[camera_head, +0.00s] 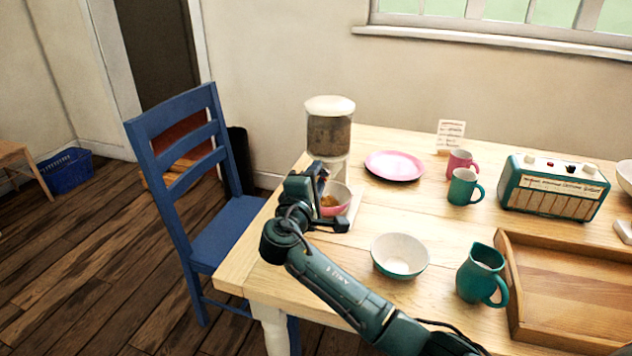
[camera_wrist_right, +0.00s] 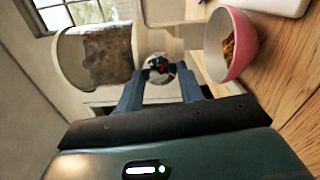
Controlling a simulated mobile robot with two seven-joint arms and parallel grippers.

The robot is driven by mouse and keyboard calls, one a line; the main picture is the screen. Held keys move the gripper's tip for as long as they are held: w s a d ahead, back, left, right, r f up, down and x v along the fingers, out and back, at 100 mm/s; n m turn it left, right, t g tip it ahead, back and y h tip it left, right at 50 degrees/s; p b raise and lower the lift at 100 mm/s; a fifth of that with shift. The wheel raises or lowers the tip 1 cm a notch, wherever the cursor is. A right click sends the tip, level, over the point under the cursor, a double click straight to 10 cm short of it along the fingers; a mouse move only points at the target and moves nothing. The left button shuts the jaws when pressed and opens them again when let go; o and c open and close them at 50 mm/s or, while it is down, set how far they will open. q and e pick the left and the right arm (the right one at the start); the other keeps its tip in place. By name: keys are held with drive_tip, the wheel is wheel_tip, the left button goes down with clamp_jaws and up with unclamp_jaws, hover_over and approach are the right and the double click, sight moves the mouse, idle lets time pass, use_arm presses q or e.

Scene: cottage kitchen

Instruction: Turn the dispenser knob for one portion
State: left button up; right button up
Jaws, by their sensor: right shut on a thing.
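The dispenser (camera_head: 329,132) stands at the table's left end, a clear container with a white lid and brown contents. It also shows in the right wrist view (camera_wrist_right: 100,58). My right gripper (camera_wrist_right: 161,72) is shut on the dispenser knob (camera_wrist_right: 158,66), a round light piece below the container; the fingertips partly cover it. A pink bowl (camera_wrist_right: 238,45) with some orange-brown pieces inside sits beside the knob. In the head view the pink bowl (camera_head: 336,208) is partly hidden by my right gripper (camera_head: 322,184). My left gripper is not in view.
On the table stand a pink plate (camera_head: 394,165), a pink mug (camera_head: 461,164), teal mug (camera_head: 464,187), teal jug (camera_head: 482,274), white bowl (camera_head: 400,256), radio (camera_head: 553,187) and wooden tray (camera_head: 510,310). A blue chair (camera_head: 225,225) stands at the table's left side.

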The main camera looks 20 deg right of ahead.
drive_tip(key=shift+f, duration=0.1)
drive_tip(key=o, duration=1)
drive_tip(key=v, duration=1.3)
drive_tip(key=shift+s+a, duration=0.1)
idle(0.8)
